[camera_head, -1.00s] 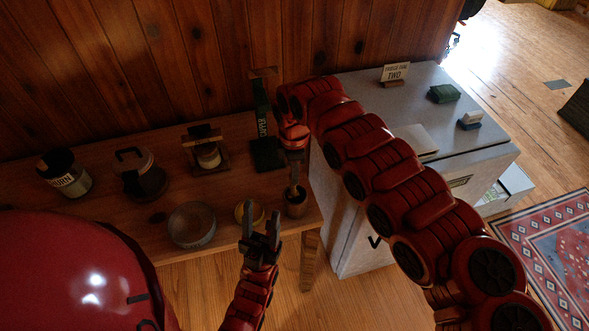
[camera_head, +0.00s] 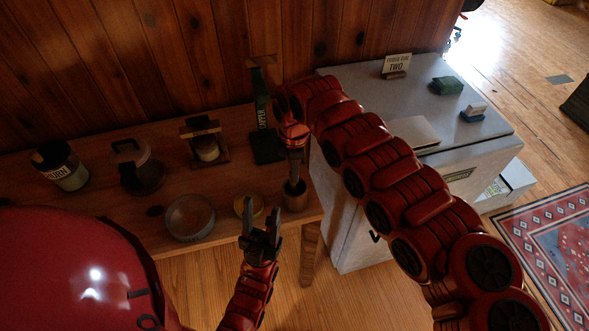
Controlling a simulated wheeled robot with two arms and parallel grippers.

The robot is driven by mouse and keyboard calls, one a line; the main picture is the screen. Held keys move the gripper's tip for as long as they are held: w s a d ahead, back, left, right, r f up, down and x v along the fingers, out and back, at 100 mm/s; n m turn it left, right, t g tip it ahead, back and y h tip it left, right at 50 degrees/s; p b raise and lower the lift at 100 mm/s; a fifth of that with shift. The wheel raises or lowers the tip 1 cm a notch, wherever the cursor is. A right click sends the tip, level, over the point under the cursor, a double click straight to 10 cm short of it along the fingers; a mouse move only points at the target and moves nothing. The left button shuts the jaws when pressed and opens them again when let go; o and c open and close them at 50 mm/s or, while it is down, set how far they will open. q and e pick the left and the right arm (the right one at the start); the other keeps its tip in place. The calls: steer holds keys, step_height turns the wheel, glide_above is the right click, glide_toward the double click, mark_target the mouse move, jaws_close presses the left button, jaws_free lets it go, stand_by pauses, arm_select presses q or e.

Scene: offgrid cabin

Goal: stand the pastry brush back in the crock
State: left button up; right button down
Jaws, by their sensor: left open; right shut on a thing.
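The crock (camera_head: 294,203) is a small brown cup near the right end of the wooden bench. My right gripper (camera_head: 296,178) points down just above the crock's mouth and is shut on the pastry brush. The brush is mostly hidden by the gripper, and I cannot tell how much of it is inside the crock. My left gripper (camera_head: 262,228) is open and empty, in front of the bench's front edge, lower left of the crock.
A yellow round item (camera_head: 249,206) and a grey bowl (camera_head: 190,217) stand left of the crock. A dark green upright thing (camera_head: 264,140) stands behind it. A grey cabinet (camera_head: 340,215) is close on the right.

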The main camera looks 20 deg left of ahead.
steer(key=shift+f, duration=0.2)
steer(key=c, duration=0.7)
jaws_free()
